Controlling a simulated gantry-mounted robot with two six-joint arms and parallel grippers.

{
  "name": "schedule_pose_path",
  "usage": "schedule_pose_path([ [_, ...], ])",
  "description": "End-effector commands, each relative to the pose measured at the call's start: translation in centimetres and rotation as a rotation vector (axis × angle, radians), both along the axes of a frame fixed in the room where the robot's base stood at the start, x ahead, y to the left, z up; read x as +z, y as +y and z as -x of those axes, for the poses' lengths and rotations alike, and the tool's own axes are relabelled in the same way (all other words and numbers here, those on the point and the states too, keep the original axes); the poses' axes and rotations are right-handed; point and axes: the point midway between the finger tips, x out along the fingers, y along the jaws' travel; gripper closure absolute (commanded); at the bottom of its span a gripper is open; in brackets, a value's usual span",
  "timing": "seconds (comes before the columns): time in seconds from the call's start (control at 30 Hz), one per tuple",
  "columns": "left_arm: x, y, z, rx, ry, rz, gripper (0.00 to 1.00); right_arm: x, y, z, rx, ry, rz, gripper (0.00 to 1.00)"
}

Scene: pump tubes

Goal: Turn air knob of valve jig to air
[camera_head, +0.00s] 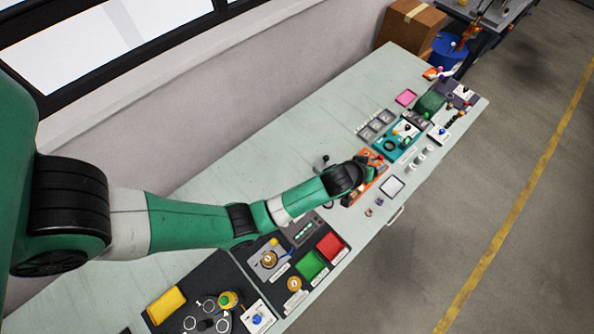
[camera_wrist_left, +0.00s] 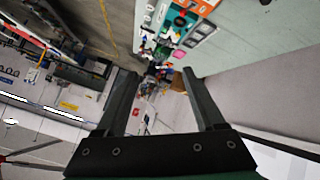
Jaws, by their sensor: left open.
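My left gripper (camera_head: 376,160) is over the orange board (camera_head: 368,187) on the bench in the head view, and my wrist partly covers that board. In the left wrist view the gripper's two dark fingers (camera_wrist_left: 160,75) are apart with nothing between them, pointing along the bench toward its far end. I cannot tell for sure which board is the valve jig, and the air knob is too small or hidden to make out. My right gripper is not in view.
A teal board (camera_head: 402,137) lies just beyond the orange one. Red (camera_head: 331,246) and green (camera_head: 310,266) trays lie nearer, with a yellow block (camera_head: 166,305) at the near end. A cardboard box (camera_head: 408,24) stands past the far end. The bench's wall side is mostly clear.

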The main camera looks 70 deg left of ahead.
Motion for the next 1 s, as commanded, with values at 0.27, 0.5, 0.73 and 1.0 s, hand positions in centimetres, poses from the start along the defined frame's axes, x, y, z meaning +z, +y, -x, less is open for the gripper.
schedule_pose_path([
  [0.27, -21.9, 2.2, 19.7, 0.323, 0.499, 0.118, 0.29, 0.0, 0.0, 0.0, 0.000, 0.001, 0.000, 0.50],
  [0.5, -24.4, 2.3, 23.7, 0.383, 0.571, 0.126, 0.29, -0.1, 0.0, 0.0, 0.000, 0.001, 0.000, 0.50],
  [0.73, -26.7, 2.9, 23.3, 0.382, 0.569, 0.127, 0.29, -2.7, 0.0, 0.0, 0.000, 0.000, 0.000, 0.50],
  [1.0, -32.1, 5.0, 22.4, 0.382, 0.569, 0.126, 0.29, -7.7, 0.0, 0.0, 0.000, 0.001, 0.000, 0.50],
])
